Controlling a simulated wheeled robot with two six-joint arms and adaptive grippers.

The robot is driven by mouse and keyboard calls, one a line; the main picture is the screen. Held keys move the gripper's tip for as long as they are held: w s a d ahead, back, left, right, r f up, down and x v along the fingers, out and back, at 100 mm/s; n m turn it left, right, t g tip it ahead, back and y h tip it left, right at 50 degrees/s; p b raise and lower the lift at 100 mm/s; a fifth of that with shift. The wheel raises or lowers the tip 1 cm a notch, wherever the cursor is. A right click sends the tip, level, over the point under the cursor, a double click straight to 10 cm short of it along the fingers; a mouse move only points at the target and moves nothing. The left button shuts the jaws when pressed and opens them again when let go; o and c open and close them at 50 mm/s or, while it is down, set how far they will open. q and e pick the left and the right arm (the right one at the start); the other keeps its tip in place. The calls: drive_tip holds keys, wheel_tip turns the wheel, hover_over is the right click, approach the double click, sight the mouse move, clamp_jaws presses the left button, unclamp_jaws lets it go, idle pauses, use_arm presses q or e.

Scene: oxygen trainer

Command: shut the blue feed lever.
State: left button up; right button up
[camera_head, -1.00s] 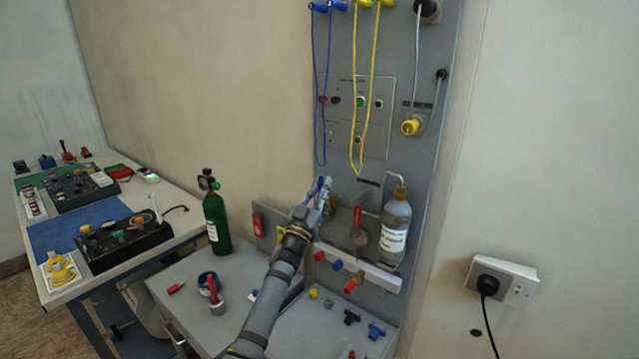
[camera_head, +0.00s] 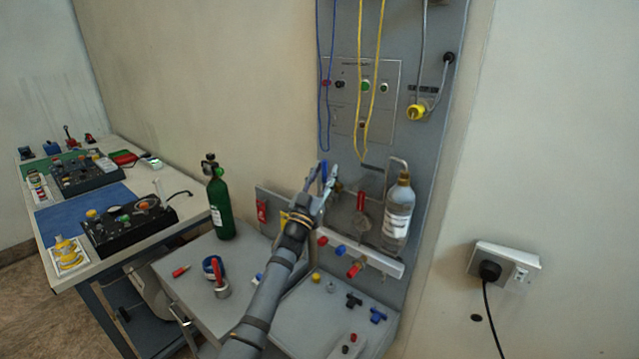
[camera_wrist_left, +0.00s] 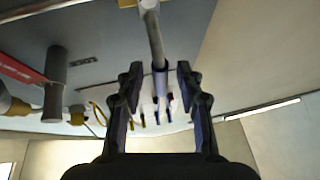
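My left gripper (camera_head: 324,176) is at the grey panel, near the red-handled valve (camera_head: 361,203) and to its left. In the left wrist view its two fingers (camera_wrist_left: 159,78) stand apart. A grey bar with a dark bluish end (camera_wrist_left: 160,80) runs down between them, with gaps visible on both sides. This looks like the blue feed lever. In the head view a bit of blue (camera_head: 324,169) shows at the fingertips, and the gripper hides most of what is there. My right gripper is in neither view.
A labelled bottle (camera_head: 397,215) stands right of the red-handled valve. A green cylinder (camera_head: 220,207) stands left of my arm. Blue cords (camera_head: 331,80) and yellow cords (camera_head: 368,90) hang above. Small fittings, including a blue one (camera_head: 378,315), lie on the grey bench below.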

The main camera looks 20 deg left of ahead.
use_arm(q)
drive_tip(key=v, duration=1.1)
drive_tip(key=shift+s, duration=0.2)
drive_tip(key=shift+f, duration=0.1)
